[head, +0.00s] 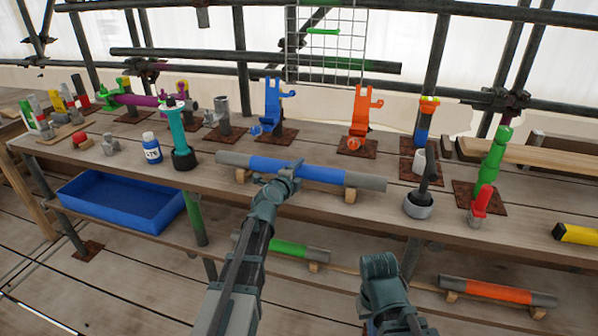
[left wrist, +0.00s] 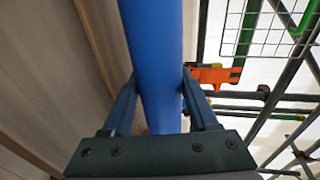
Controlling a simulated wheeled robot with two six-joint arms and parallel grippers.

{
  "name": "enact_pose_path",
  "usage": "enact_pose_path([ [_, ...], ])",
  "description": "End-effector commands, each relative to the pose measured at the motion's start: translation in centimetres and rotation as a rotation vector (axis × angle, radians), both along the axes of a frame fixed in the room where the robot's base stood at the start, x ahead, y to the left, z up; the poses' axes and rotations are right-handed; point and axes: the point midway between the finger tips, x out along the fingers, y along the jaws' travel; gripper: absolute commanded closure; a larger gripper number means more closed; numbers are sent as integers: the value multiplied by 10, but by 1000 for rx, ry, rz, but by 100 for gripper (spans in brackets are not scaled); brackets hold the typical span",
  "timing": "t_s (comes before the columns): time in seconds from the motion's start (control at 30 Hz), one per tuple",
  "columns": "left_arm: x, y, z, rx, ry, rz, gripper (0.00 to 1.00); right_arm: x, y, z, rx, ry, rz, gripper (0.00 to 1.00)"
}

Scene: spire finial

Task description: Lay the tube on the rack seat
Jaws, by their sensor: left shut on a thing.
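A long blue tube (head: 300,169) with grey ends lies lengthwise along the workbench. Small wooden blocks show under it near its left end (head: 241,176) and right end (head: 350,195); I cannot tell whether it touches them. My left gripper (head: 287,172) is shut on the blue middle of the tube. In the left wrist view the tube (left wrist: 155,60) runs between the two fingers (left wrist: 157,95). A part of my right arm shows low in the head view, but its fingers do not. I cannot tell which part is the rack seat.
Behind the tube stand a blue bracket (head: 273,105) and an orange bracket (head: 361,117) on rusty plates. A teal stand (head: 180,135) and blue bottle (head: 152,148) are left; a dark-handled tool (head: 421,195) is right. Below lie a blue tray (head: 75,187), green tube (head: 288,248) and orange tube (head: 497,292).

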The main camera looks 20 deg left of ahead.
Motion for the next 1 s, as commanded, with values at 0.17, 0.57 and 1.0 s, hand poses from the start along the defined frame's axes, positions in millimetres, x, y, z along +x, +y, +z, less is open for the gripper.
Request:
enact_pose_path([
  [0.17,0,0,-2,-1,-2,2,100,0,0,-3,0,0,0,100],
  [0.57,0,0,-2,0,-1,1,5,0,0,-2,0,0,0,100],
  [1.0,0,0,-3,0,1,-1,0,0,0,-3,0,0,0,100],
])
